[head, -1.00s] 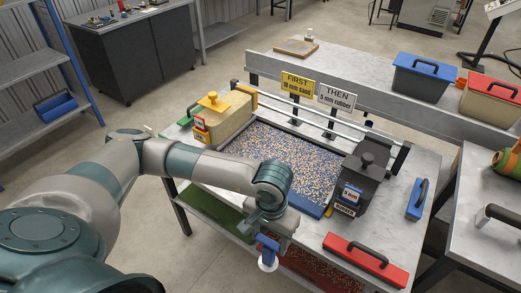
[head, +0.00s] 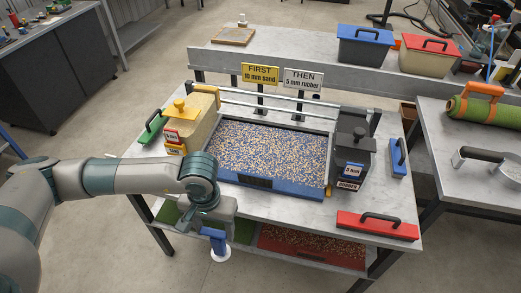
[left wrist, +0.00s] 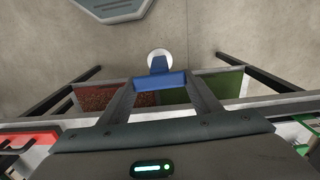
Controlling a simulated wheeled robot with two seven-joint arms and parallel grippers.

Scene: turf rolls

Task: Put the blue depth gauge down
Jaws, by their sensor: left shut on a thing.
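The blue depth gauge (head: 213,238) has a blue handle and a round white disc at its lower end. My left gripper (head: 216,229) is shut on it and holds it in the air at the front edge of the work table. In the left wrist view the gauge's blue bar (left wrist: 160,83) spans between the two fingers, with the white disc beyond it over the floor. The disc touches nothing that I can see. My right gripper is not in view.
A work table (head: 290,211) carries a speckled tray (head: 270,150), a yellow-topped sand box (head: 192,122), a black rubber box (head: 350,155), a red tool (head: 377,226) and a blue tool (head: 398,158). Bare tabletop lies right of the black box. A shelf below holds a red-framed tray (head: 310,248).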

